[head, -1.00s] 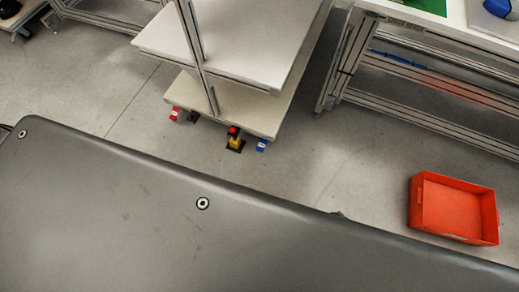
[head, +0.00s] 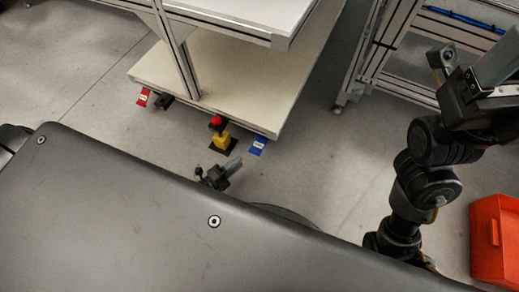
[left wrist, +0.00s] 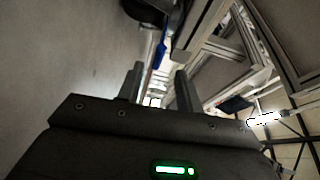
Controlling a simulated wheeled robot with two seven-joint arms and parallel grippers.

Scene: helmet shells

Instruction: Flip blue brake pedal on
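A red pedal (head: 143,97) is at the cart's left. A yellow post with a red knob (head: 217,124) stands left of the blue pedal, close to my left gripper. The cart shelf (head: 215,80) overhangs behind. An orange bin (head: 494,240) lies on the floor right.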

